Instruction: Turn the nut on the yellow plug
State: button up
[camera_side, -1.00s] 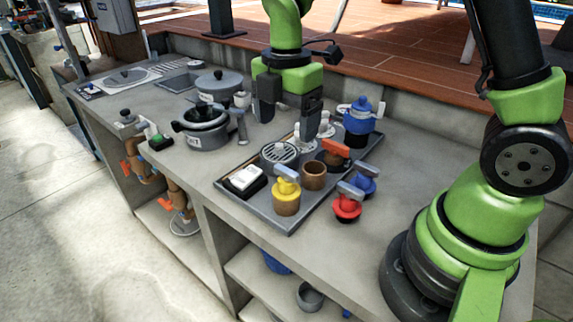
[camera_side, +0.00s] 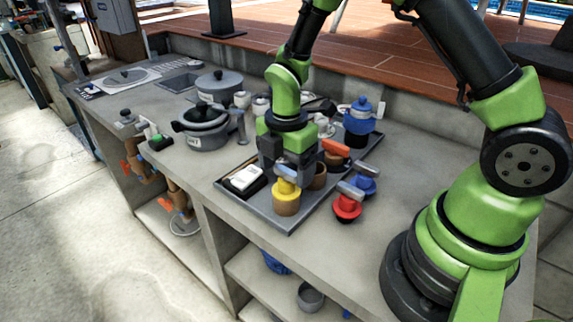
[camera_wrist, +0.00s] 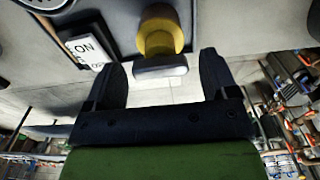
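The yellow plug (camera_side: 286,190) stands upright on its brown base at the front corner of the grey tray (camera_side: 262,214). Its nut is a pale grey bar (camera_side: 287,172) on top. In the wrist view the plug (camera_wrist: 160,38) is at top centre, with the grey nut (camera_wrist: 160,68) toward me. My gripper (camera_side: 286,165) is low over the plug. The wrist view shows my gripper (camera_wrist: 161,70) open, with one dark finger on each side of the nut and gaps visible on both sides. Nothing is held. My gripper partly hides the back of the nut in the side view.
A white ON switch (camera_side: 245,177) lies left of the plug. A red valve (camera_side: 347,206) and a blue valve (camera_side: 363,181) are close on the right. A brown cup (camera_side: 318,178) and an orange-handled valve (camera_side: 337,149) stand behind. Pots stand further left.

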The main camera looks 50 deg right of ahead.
jog(key=c, duration=0.8)
